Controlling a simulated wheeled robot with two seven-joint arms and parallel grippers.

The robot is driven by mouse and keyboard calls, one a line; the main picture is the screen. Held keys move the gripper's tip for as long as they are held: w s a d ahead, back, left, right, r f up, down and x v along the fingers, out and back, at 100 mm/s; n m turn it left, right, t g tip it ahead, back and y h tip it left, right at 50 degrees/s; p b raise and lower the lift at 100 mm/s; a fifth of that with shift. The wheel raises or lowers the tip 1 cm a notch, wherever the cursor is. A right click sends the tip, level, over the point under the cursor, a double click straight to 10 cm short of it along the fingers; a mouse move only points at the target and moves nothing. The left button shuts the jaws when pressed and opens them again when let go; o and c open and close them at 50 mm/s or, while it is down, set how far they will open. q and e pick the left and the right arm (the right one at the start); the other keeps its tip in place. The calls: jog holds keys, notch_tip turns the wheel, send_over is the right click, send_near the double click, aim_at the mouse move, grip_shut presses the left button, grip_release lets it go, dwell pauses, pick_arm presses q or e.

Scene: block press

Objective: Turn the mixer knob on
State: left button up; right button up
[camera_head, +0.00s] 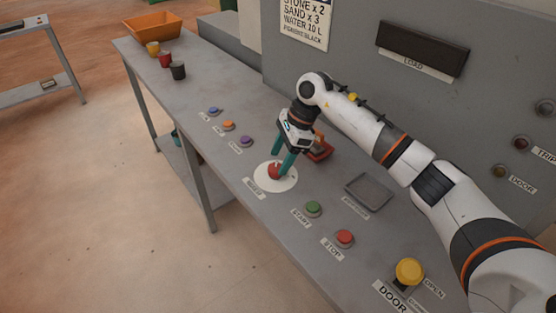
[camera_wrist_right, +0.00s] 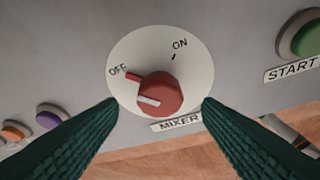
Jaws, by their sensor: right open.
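The mixer knob (camera_wrist_right: 160,92) is red and sits on a round white dial plate (camera_wrist_right: 195,78) marked OFF and ON, with a MIXER label below. Its red pointer is at the OFF mark in the right wrist view. In the head view the knob (camera_head: 274,171) is on the grey bench, partly hidden by my fingers. My right gripper (camera_head: 281,167) comes down over the dial with its green fingers apart. In the wrist view the fingers of this gripper (camera_wrist_right: 161,103) stand on either side of the knob, with visible gaps. My left gripper is not in view.
A green START button (camera_head: 313,208), a red STOP button (camera_head: 345,238) and a yellow DOOR knob (camera_head: 409,271) lie nearer along the bench. Blue, orange and purple buttons (camera_head: 246,141) are farther along. A red object (camera_head: 321,150) and a grey tray (camera_head: 369,191) are close by.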

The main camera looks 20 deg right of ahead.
aim_at(273, 168)
jog(key=shift+x, duration=1.25)
jog(key=c, duration=1)
